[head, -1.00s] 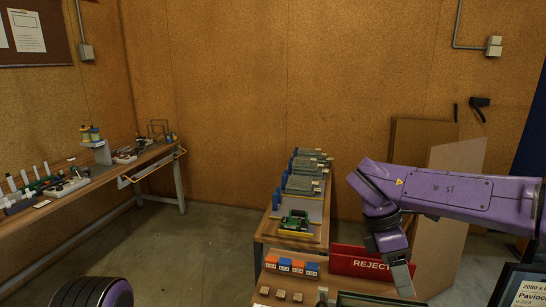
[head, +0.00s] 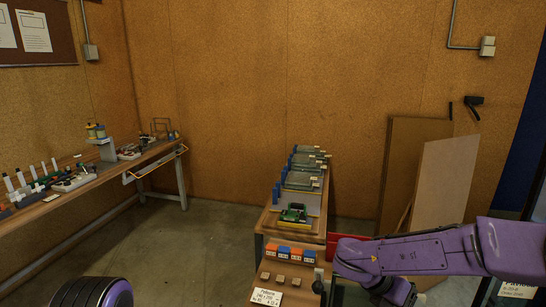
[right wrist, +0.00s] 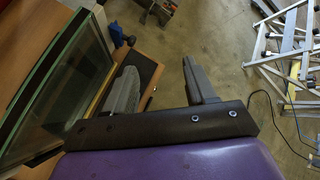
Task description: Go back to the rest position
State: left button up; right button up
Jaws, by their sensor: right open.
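A dark-framed glass pane (right wrist: 62,88) stands to the left of the fingers in that view. The left finger is close to its edge; I cannot tell whether they touch. My left gripper is out of view.
A wooden bench (head: 266,226) holds a green circuit board (head: 293,213), colored blocks (head: 284,251) and a label card (head: 268,296). The red bin (head: 340,239) is partly behind my arm. Panels (head: 440,185) lean on the wall. Ladders (right wrist: 290,50) stand right in the wrist view. Floor between benches is clear.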

jog(key=s+d+f+n+t, duration=0.1)
jog(key=s+f+n+t, duration=0.1)
jog(key=f+n, duration=0.4)
jog(key=s+f+n+t, duration=0.2)
jog(key=f+n, duration=0.4)
jog(key=n, duration=0.3)
jog(key=s+d+f+n+t, duration=0.1)
jog(key=s+f+n+t, duration=0.1)
jog(key=f+n, duration=0.5)
jog(key=shift+s+d+n+t, duration=0.35)
jog(key=shift+n+t, duration=0.15)
jog(key=shift+t, duration=0.1)
jog(key=s+a+f+n+g+y, duration=0.1)
jog(key=s+f+n+y, duration=0.3)
jog(key=s+n, duration=0.6)
jog(key=s+a+f+n+g+y, duration=0.2)
jog(key=s+f+n, duration=0.5)
jog(key=s, duration=0.4)
notch_tip(320, 180, down, 9)
jog(key=b, duration=1)
jog(key=shift+w+d+r+n, duration=0.15)
jog(key=shift+w+d+n, duration=0.05)
jog(key=shift+n, duration=0.2)
